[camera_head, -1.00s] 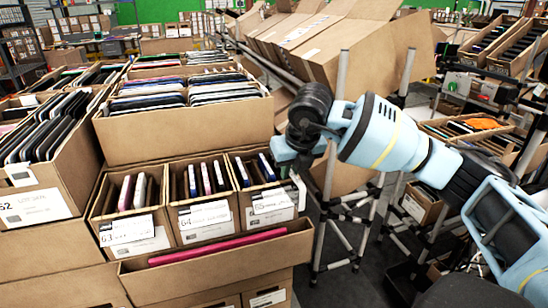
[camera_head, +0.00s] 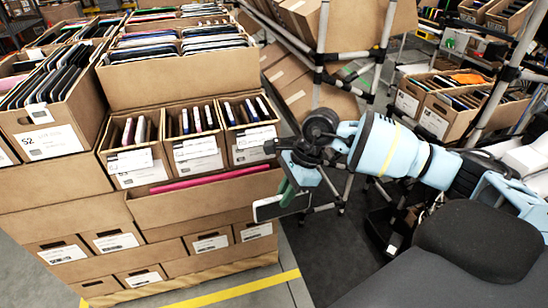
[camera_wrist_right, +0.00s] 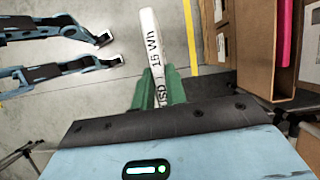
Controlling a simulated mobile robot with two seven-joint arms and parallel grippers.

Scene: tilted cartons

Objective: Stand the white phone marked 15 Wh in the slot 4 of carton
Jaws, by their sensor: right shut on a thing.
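My right gripper (camera_head: 288,192) is shut on a white phone (camera_head: 264,211) with a dark face. In the right wrist view the green fingertips (camera_wrist_right: 159,88) hold the phone (camera_wrist_right: 151,30) by its lower part. Its white edge faces the camera and reads 15 Wh. The gripper hangs in the air to the right of and in front of the small cartons. The left small carton (camera_head: 140,178), middle small carton (camera_head: 198,160) and right small carton (camera_head: 252,142) hold several upright phones. I cannot read slot numbers.
A low front box (camera_head: 205,203) with a pink item (camera_head: 210,180) runs before the small cartons. A big carton (camera_head: 190,88) stands behind them. A metal rack (camera_head: 320,70) stands behind my right arm. Open floor (camera_head: 310,250) lies below the gripper.

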